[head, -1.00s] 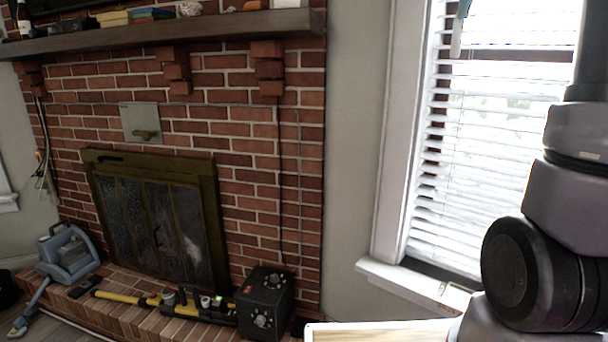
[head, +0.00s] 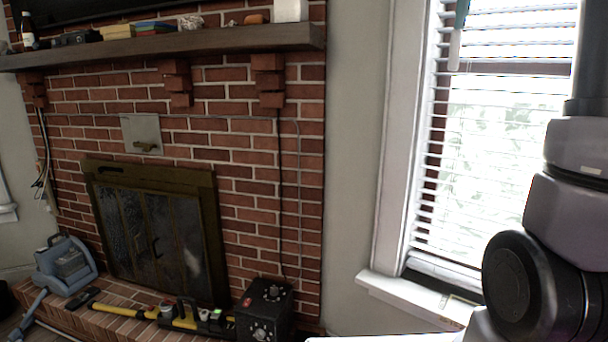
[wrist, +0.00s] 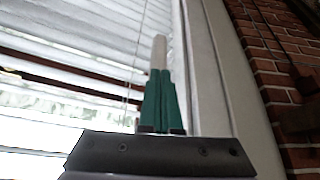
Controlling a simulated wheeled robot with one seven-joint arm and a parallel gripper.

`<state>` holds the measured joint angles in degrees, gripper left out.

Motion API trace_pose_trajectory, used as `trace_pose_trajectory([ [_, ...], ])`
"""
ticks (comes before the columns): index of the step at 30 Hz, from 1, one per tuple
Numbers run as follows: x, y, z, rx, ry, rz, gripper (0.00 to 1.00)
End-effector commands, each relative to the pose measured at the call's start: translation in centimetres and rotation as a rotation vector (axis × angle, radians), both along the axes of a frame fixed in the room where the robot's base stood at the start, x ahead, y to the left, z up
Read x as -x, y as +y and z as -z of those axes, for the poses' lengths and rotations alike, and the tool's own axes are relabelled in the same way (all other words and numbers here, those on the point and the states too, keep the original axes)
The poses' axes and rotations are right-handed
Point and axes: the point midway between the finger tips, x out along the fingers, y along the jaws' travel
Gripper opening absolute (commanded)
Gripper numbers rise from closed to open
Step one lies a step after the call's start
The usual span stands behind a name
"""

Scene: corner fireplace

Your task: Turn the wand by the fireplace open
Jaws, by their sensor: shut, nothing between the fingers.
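The window blind (head: 490,170) has pale horizontal slats with bright daylight and some foliage showing through. It also fills the left of the wrist view (wrist: 60,100). My gripper (wrist: 158,75) is in front of it near the window frame, its green fingers together. In the head view the fingers (head: 462,12) point down from the top edge. A pale narrow piece extends past the green; I cannot tell whether it is fingertip or wand. A thin upright line (wrist: 132,75) runs just left of the fingers, apparently a cord or the wand.
The white window frame (head: 398,140) and sill (head: 410,297) are close by. The brick fireplace (head: 155,235) and mantel (head: 170,42) are to the left. A black box (head: 265,310), a yellow tool (head: 125,310) and a blue-grey appliance (head: 65,265) sit low by the hearth.

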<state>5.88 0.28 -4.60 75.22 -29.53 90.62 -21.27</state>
Motion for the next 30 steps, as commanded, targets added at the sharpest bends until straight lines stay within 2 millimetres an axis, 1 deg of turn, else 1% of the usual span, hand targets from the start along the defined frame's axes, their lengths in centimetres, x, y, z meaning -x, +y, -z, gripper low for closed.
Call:
trace_pose_trajectory([
  [3,0.0,0.0,-1.5,0.002,-0.003,0.000,0.00],
  [9,-0.1,-0.1,-3.9,0.001,-0.003,0.001,0.00],
  [12,0.0,0.0,-4.7,0.000,-0.001,0.001,0.00],
  [15,0.0,0.0,-5.2,0.001,-0.001,0.000,0.00],
  [25,0.0,0.0,-5.4,0.000,0.000,0.000,0.00],
  [30,0.0,0.1,-6.1,0.000,0.000,-0.001,0.00],
])
